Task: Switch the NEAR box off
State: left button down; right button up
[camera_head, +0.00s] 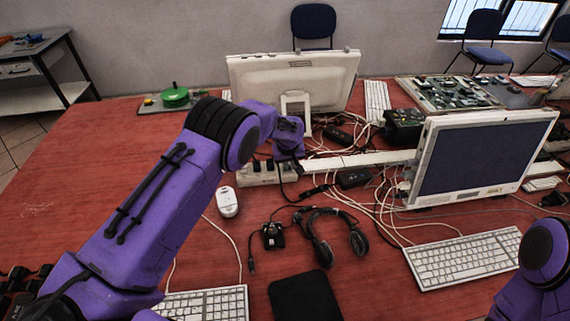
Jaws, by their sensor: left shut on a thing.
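A long white power strip (370,158) lies across the middle of the red table, with dark plugs or switches on its left end (246,174). My left gripper (287,162) points down at this strip, in front of the white monitor's foot. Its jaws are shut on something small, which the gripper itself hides. A black cable hangs just below the jaws. The switch state of the strip cannot be made out. Several small black boxes lie nearby, one (354,178) just in front of the strip. My right arm shows at the lower right; its gripper is outside the view.
White cables tangle right of the strip. Two monitors (484,158) (293,78) stand on the table. A mouse (227,201), headphones (322,240), a webcam-like black device (272,236), keyboards (463,258) and a black pad (304,297) lie in front.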

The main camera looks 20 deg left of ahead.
pick_arm(q)
jog(key=shift+s+d+f, duration=0.1)
jog(key=shift+d+f, duration=0.2)
jog(key=shift+d, duration=0.1)
jog(key=r+p, duration=0.5)
jog(key=shift+w+a+r, duration=0.1)
jog(key=shift+w+a, duration=0.1)
jog(key=shift+w, duration=0.1)
jog(key=shift+s+r+b, duration=0.3)
jog(key=shift+b, duration=0.4)
jog(key=b+v, duration=0.1)
jog(key=v, duration=0.8)
jog(key=shift+s+a+b, duration=0.35)
jog(key=shift+a, duration=0.15)
jog(key=shift+w+f, duration=0.1)
jog(key=shift+f, duration=0.1)
jog(key=shift+r, duration=0.1)
